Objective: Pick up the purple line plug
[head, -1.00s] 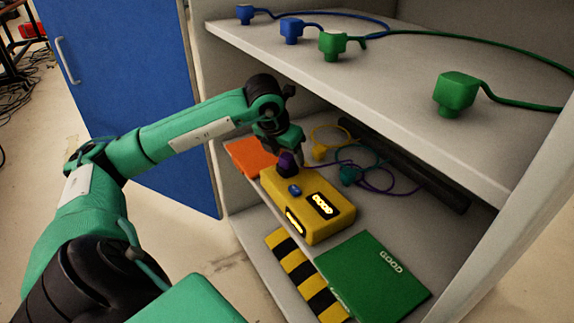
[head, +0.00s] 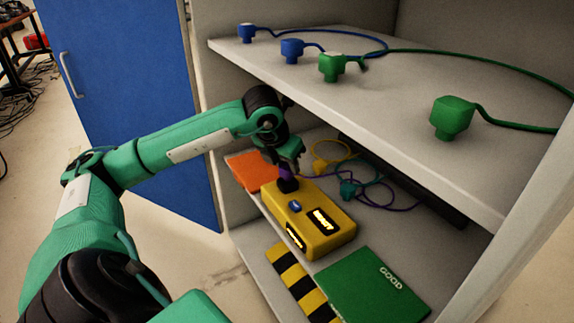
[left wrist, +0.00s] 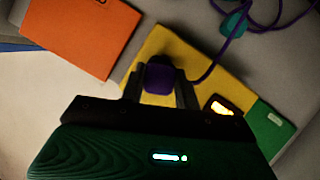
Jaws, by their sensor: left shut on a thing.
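The purple line plug (head: 285,174) is at the far left end of the yellow box (head: 325,236), on the cabinet's lower shelf. My left gripper (head: 287,163) is above that end and shut on the plug. In the left wrist view the plug (left wrist: 159,76) sits between the two fingers, with its purple cord running off to the upper right. The plug's underside is hidden, so I cannot tell whether it is seated in the box or just clear of it. My right gripper is not in view.
An orange pad (head: 253,171) lies left of the box and a green pad (head: 372,280) right of it. A yellow plug (head: 319,167) and a teal plug (head: 348,189) lie behind. The upper shelf (head: 400,100) overhangs, carrying blue and green plugs.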

